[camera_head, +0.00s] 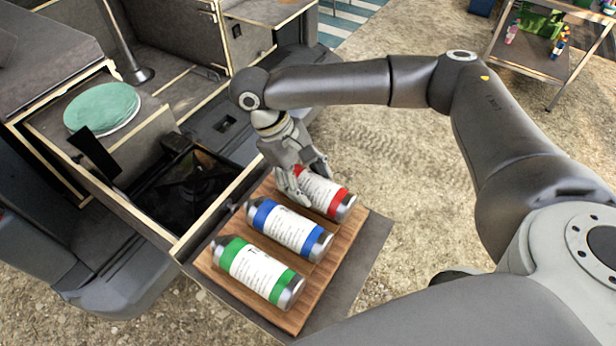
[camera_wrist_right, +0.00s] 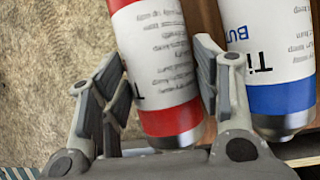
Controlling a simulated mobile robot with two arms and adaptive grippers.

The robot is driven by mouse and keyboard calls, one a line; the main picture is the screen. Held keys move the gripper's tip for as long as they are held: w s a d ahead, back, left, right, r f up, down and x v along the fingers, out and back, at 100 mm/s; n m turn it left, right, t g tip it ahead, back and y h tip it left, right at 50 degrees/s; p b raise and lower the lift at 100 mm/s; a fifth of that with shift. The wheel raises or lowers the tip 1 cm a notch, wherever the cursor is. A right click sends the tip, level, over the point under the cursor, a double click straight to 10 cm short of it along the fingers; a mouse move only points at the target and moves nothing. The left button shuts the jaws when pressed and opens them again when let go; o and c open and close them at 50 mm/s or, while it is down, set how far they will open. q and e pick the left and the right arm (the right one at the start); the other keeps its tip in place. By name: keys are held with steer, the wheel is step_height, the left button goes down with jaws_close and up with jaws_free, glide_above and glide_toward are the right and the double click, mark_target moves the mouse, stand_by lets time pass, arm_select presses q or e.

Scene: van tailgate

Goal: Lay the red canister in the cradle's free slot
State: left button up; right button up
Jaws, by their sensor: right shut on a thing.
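The red canister (camera_head: 330,194), white with red bands and metal ends, lies on its side at the far end of the wooden cradle (camera_head: 342,238). Its far end is partly hidden by my right gripper (camera_head: 311,185), which is shut on it from above. In the right wrist view the fingers stand on either side of the red canister (camera_wrist_right: 160,55). The blue canister (camera_head: 290,228) lies beside it, roughly parallel, and the green canister (camera_head: 258,270) lies nearest. I cannot tell whether the red canister rests fully in its slot. My left gripper is not in view.
The cradle stands on a dark board (camera_head: 375,232) beside the van's open storage box (camera_head: 190,185). A teal round pad (camera_head: 102,107) lies on the van unit at left. A shelf cart (camera_head: 540,55) stands at the top right.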

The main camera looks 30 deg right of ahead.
steer(key=o, duration=1.3)
steer(key=v, duration=1.2)
